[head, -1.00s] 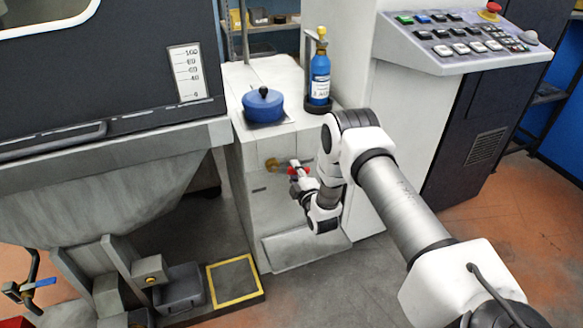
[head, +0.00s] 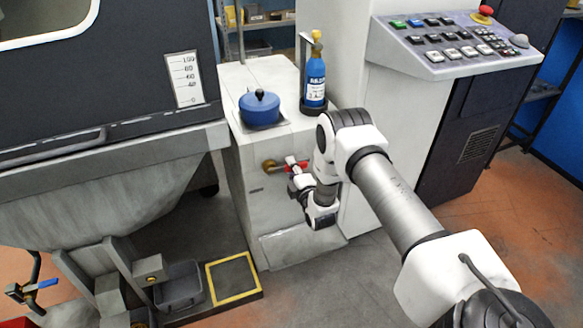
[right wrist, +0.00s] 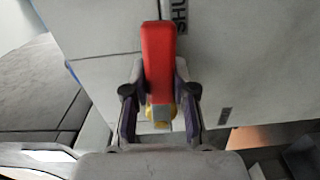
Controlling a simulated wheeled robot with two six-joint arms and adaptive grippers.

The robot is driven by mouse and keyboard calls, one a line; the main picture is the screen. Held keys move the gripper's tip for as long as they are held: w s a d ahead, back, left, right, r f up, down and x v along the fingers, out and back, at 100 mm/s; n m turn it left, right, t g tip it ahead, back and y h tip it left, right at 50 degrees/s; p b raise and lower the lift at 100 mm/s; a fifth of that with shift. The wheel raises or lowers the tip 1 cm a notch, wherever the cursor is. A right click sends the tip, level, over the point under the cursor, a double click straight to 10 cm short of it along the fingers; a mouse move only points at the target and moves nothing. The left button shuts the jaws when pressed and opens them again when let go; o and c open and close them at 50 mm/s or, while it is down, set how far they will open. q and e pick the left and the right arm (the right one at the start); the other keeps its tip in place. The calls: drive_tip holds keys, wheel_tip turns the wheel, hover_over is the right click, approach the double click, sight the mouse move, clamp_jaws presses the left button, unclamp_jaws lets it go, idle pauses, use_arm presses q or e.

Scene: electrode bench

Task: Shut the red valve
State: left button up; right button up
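In the right wrist view the red lever (right wrist: 159,55) runs upward past the fingertips, close to black lettering that is partly cut off. My right gripper (head: 297,178) is at the lever. In the right wrist view the right gripper (right wrist: 160,90) has one finger on each side of the lever, with narrow gaps visible; contact is hard to judge. My left gripper is not in view.
A blue pot (head: 260,107) and a blue gas bottle (head: 315,75) stand on the cabinet top. A button console (head: 455,45) is to the right. At lower left is another valve with a blue handle (head: 45,284). A yellow-edged floor plate (head: 233,277) lies before the cabinet.

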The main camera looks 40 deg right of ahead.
drive_tip(key=o, duration=0.4)
drive_tip(key=v, duration=1.2)
drive_tip(key=shift+a+r, duration=0.1)
